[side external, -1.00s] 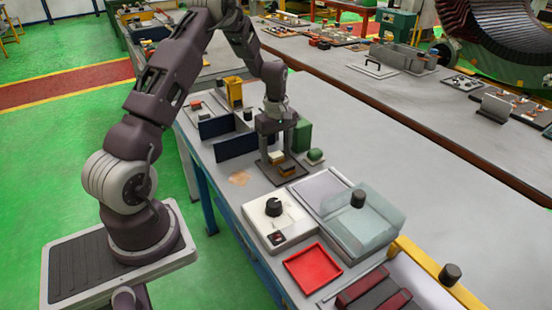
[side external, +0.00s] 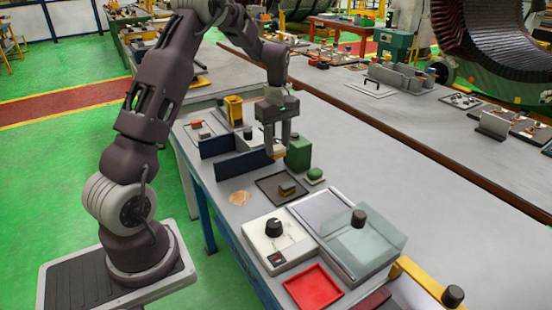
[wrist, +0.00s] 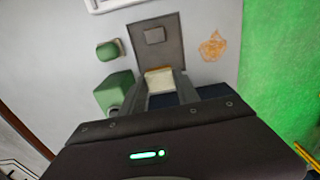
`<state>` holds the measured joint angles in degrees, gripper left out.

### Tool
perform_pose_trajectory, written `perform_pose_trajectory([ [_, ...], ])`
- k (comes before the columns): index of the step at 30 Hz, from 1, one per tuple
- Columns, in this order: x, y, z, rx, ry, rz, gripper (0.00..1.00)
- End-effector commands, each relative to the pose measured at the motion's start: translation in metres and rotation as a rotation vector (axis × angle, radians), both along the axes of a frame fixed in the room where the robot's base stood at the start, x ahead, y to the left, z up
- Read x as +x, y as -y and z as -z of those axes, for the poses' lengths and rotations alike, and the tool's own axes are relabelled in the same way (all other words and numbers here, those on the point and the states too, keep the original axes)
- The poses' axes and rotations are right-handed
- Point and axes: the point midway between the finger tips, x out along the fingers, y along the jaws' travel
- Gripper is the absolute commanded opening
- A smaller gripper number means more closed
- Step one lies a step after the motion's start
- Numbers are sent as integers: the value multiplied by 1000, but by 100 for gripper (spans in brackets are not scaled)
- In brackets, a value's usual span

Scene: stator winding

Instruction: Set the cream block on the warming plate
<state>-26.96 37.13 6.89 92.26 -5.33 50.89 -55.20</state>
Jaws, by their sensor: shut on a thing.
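My gripper (side external: 279,152) is shut on the cream block, raised above the bench beside the dark tray. In the wrist view the cream block (wrist: 160,80) sits between the two fingers (wrist: 166,90), with a tan edge on its far side. In the side view the fingers mostly hide it. A flat pale panel (side external: 318,206) lies beside a white box with a black knob (side external: 277,243), right of the tray; I cannot tell for certain that it is the warming plate. Neither shows clearly in the wrist view.
The dark tray (side external: 270,183) holds another small block (side external: 288,189). A green box (side external: 299,153) and a green rounded piece (side external: 314,174) stand close right of my gripper. Dark blue panels (side external: 240,165) stand left. A clear-lidded case (side external: 362,240) and red tray (side external: 313,288) are nearer the camera.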

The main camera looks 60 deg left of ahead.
Motion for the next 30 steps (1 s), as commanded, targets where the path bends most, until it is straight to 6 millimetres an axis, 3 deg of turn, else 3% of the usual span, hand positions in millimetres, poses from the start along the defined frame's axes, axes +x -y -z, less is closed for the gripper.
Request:
perform_pose_trajectory([
  [5, 15, 55, -2, -2, -1, 16, 0],
  [9, 24, 117, 1, -1, -1, 24, 0],
  [12, 24, 158, 4, -1, 0, 25, 0],
  [15, 22, 184, 5, -1, -1, 23, 0],
  [19, 21, 197, 10, 0, -1, 19, 0],
  [30, 21, 196, 44, -1, -1, 18, 0],
])
